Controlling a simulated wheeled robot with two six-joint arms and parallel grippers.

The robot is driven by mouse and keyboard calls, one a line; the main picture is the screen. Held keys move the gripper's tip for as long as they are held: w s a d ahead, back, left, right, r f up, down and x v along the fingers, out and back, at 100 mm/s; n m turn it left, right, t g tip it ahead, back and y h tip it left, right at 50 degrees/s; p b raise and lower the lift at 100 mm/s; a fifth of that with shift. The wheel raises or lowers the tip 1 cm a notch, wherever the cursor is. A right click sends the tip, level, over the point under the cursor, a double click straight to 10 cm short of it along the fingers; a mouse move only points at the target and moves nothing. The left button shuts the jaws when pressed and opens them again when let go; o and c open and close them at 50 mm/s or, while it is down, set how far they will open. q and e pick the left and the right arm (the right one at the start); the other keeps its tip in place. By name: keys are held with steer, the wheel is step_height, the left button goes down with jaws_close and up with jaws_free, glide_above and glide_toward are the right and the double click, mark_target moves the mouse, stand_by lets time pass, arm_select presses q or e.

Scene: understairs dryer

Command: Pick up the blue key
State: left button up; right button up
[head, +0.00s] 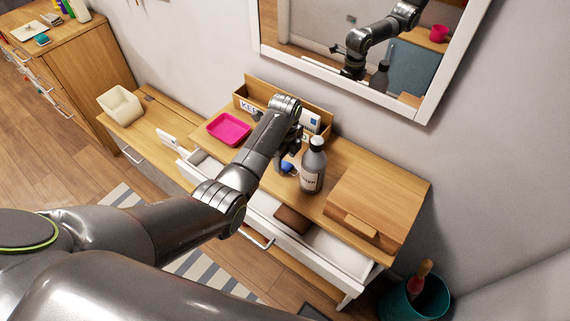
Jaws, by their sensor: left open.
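The blue key (287,167) lies on the wooden top of the cabinet, just left of the grey bottle. It is small, and my gripper partly covers it. My left gripper (286,157) is open and reaches down right above and beside the key; I cannot tell whether its fingers touch it. My right gripper is not in view.
A grey bottle (313,168) stands close right of the gripper. A pink tray (228,129), a wooden organizer (283,101) and a wooden box (374,205) share the top. Below, an open white drawer (340,256) holds a brown item (293,219). A mirror (425,107) hangs behind.

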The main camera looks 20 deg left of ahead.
mark_target(285, 165)
arm_select(q)
steer(key=shift+f, duration=0.95)
steer(key=c, duration=1.1)
steer(key=shift+o, duration=0.2)
step_height(285, 165, up, 10)
steer(key=shift+b, duration=0.45)
